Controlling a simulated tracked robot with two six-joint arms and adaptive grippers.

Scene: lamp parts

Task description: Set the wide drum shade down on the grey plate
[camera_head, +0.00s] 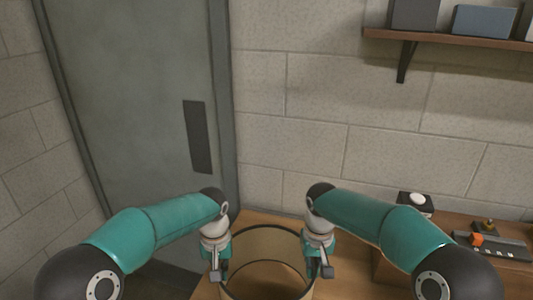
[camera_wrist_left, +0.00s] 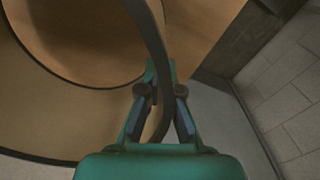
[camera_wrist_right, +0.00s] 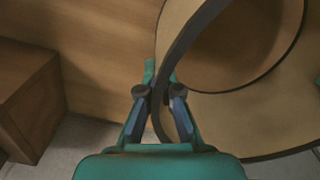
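The wide drum shade (camera_head: 268,243) is a tan open ring with a dark rim, low in the head view between my two grippers. My left gripper (camera_head: 217,272) is at its left side and my right gripper (camera_head: 327,270) at its right side. In the left wrist view the shade (camera_wrist_left: 60,118) has its rim passing between the fingers (camera_wrist_left: 160,92). In the right wrist view the shade (camera_wrist_right: 235,112) likewise runs between the fingers (camera_wrist_right: 160,92). Both grippers look shut on its wall. I cannot make out the grey plate.
The wooden table (camera_head: 350,285) lies below. At the right are a wooden box (camera_head: 388,268), a dark block with a white knob (camera_head: 416,201) and a dark tray of small parts (camera_head: 495,245). A shelf (camera_head: 450,39) hangs on the wall; a grey door (camera_head: 130,100) stands behind.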

